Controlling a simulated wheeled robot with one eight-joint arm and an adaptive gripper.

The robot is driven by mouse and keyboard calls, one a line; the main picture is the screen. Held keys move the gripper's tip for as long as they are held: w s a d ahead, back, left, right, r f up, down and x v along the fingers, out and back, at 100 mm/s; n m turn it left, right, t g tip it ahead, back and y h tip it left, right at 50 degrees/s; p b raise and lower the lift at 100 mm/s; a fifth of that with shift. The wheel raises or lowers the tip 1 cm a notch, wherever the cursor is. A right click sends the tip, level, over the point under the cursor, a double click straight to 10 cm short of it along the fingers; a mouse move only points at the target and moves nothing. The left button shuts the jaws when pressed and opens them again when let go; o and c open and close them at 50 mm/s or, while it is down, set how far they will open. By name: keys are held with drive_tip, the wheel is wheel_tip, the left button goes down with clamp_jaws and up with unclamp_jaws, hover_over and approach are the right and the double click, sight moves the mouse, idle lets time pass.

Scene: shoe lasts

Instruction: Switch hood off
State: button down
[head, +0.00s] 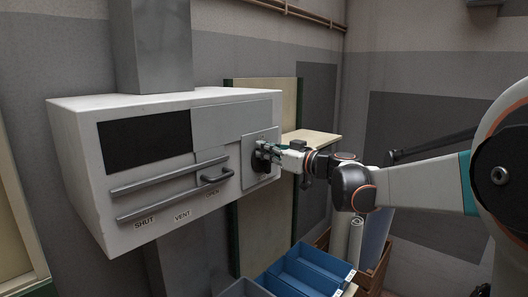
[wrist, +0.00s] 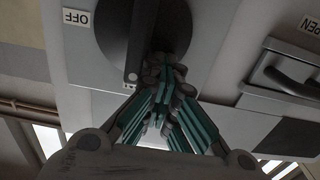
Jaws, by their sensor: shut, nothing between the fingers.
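The hood (head: 75,150) is a white box on the wall with a dark window and a grey control plate at its right end. A dark round dial (head: 259,160) sits on that plate, partly hidden by my gripper (head: 268,151). The wrist view shows the dial (wrist: 115,30) with a raised bar (wrist: 138,40) across it. An upside-down OFF label (wrist: 76,17) is beside the dial. My gripper (wrist: 165,68) is shut and empty, its fingertips at the dial's edge close to the bar. I cannot tell whether they touch it.
Two grey rails (head: 170,177) cross the hood front, with a small handle (head: 217,175) and labels SHUT, VENT and OPEN. The handle (wrist: 285,75) also shows in the wrist view. Blue bins (head: 310,272) stand below. A pale shelf (head: 315,140) is behind my gripper.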

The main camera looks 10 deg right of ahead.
drive_tip(key=shift+w+d, duration=0.1)
drive_tip(key=shift+d, duration=0.05)
drive_tip(key=shift+w+d, duration=0.25)
drive_tip(key=shift+d, duration=0.15)
drive_tip(key=shift+w+d, duration=0.1)
drive_tip(key=shift+d, duration=0.05)
drive_tip(key=shift+w+d+f+b, duration=0.15)
drive_tip(key=shift+w+d+b, duration=0.15)
drive_tip(key=shift+w+d, duration=0.25)
drive_tip(key=shift+s+a+r, duration=0.15)
drive_tip(key=shift+s+r, duration=0.05)
drive_tip(key=shift+r, duration=0.4)
drive_tip(key=v, duration=0.9)
idle(0.3)
